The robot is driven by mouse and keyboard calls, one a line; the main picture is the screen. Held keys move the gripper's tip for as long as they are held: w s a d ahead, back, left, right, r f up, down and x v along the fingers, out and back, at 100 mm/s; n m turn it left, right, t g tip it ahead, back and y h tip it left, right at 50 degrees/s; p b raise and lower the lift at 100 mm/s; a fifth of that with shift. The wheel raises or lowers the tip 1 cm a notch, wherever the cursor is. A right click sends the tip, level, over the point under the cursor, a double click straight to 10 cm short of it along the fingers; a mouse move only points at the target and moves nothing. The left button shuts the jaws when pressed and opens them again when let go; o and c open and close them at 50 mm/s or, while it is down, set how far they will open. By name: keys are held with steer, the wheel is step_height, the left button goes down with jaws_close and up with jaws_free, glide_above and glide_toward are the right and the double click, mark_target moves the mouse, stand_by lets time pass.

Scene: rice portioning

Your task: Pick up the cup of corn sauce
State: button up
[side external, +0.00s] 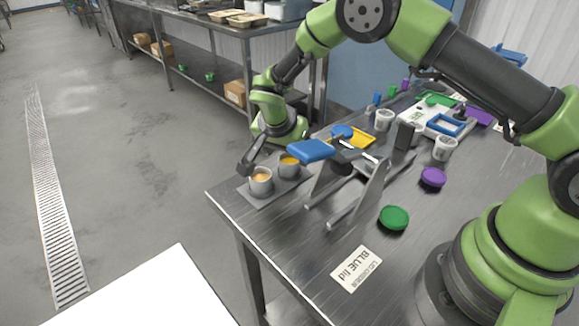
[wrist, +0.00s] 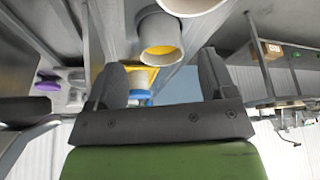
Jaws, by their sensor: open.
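Two small grey cups stand upright side by side on a grey tray (side external: 262,203) at the table's far left corner. The cup with yellow contents (side external: 289,171), which looks like the corn sauce, is on the right. The cup with orange-tan contents (side external: 261,187) is on the left. My gripper (side external: 254,160) is just behind the cups, its jaws apart and nothing between them. In the wrist view my gripper's two dark fingers (wrist: 162,82) are spread. One cup (wrist: 160,35) shows beyond them near the top, and another (wrist: 190,5) is cut off by the edge.
A metal stand (side external: 365,190) with a blue-topped tool (side external: 312,150) is close right of the cups. A green lid (side external: 394,217), a purple lid (side external: 433,178) and a "BLUE lid" card (side external: 357,268) lie on the table. A yellow tray (side external: 360,138) is behind.

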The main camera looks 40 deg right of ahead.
mark_target(289, 159)
steer(key=x, duration=0.4)
steer(key=shift+w+f, duration=0.1)
steer(key=c, duration=1)
